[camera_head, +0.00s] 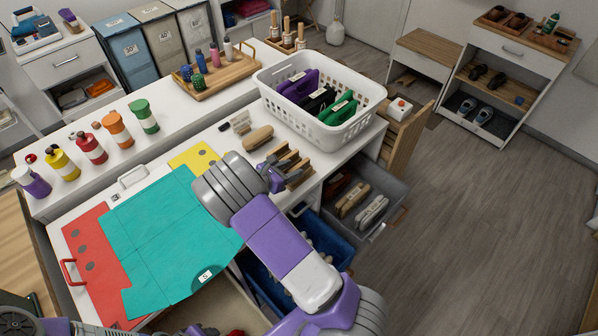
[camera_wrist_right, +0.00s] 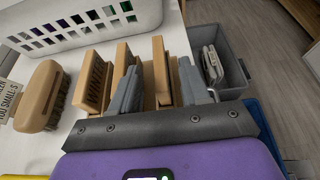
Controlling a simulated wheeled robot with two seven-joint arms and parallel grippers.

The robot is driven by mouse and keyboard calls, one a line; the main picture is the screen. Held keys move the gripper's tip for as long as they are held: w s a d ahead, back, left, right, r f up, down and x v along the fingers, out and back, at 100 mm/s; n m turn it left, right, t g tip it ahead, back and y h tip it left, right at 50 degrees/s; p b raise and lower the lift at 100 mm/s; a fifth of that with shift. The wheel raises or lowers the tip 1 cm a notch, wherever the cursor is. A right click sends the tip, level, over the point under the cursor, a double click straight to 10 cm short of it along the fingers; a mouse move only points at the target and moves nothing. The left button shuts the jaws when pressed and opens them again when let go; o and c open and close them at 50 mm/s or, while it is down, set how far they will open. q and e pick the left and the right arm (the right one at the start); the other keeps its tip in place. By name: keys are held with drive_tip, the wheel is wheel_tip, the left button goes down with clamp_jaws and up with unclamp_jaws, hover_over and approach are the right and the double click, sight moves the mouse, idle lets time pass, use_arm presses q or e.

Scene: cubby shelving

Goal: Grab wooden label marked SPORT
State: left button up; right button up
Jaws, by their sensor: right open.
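Several upright wooden labels stand in a row on the white counter beside the basket. In the right wrist view, one wooden label (camera_wrist_right: 161,72) stands between the two grey fingers, with others (camera_wrist_right: 95,82) to the left. The row also shows in the head view (camera_head: 294,172). The word SPORT is not readable on any of them. My right gripper (camera_wrist_right: 160,88) is open, its fingers on either side of that label; contact cannot be told. In the head view my right gripper (camera_head: 277,172) partly hides the row. A grey part at the bottom edge may be my left gripper.
A white basket (camera_head: 345,122) with purple, black and green items stands just behind the labels. A wooden brush (camera_head: 258,137) lies to their left.

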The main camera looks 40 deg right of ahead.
sight(295, 168)
drive_tip(key=x, duration=0.4)
drive_tip(key=shift+d+f+b, duration=0.2)
drive_tip(key=shift+d+b, duration=0.05)
drive_tip(key=shift+b, duration=0.15)
clamp_jaws()
